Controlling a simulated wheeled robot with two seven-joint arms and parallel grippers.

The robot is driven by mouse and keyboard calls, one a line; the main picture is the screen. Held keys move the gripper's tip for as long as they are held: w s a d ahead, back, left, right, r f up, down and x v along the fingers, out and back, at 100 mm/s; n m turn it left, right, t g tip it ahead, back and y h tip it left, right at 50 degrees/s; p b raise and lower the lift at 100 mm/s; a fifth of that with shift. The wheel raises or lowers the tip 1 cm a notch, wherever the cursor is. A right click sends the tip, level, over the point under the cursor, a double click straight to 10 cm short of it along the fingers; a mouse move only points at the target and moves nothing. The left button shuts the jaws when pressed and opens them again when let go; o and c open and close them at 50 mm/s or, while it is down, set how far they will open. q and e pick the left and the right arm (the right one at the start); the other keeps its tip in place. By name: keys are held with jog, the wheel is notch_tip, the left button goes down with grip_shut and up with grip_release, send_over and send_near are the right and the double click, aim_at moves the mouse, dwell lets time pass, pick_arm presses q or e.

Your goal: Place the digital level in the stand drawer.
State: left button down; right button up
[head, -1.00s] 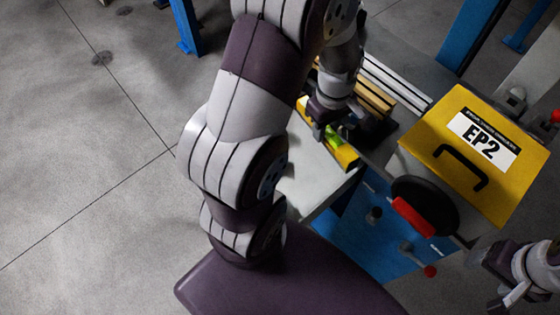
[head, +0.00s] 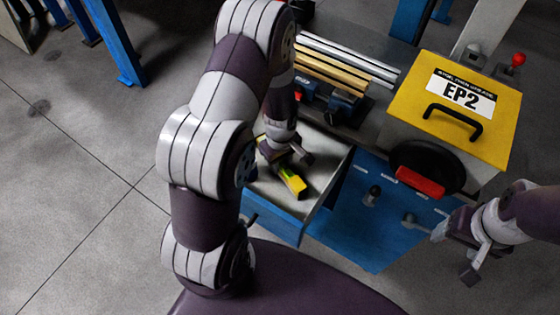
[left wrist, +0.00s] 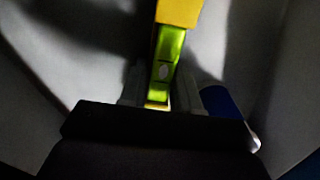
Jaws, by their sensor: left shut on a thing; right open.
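The digital level (head: 293,181) is a yellow bar with a green vial window. My left gripper (head: 286,158) is shut on it. The stand drawer (head: 333,174) is pulled open, with a pale interior and a blue front. In the head view the level is over the drawer's interior; I cannot tell whether it touches the floor of it. My arm hides the drawer's left part. In the left wrist view the level (left wrist: 180,12) runs out from between the fingers, with pale surfaces around it. My right gripper (head: 455,250) is open and empty, at the lower right.
A yellow box marked EP2 (head: 492,108) with a black handle stands at right. Below it are a black wheel with a red grip (head: 420,180) and knobs on the blue stand (head: 350,222). A blue vise (head: 340,105) and metal bars (head: 345,68) lie behind the drawer.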

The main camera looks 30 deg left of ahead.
pick_arm(q)
jog(key=shift+f, duration=0.1)
jog(key=c, duration=0.8)
grip_release()
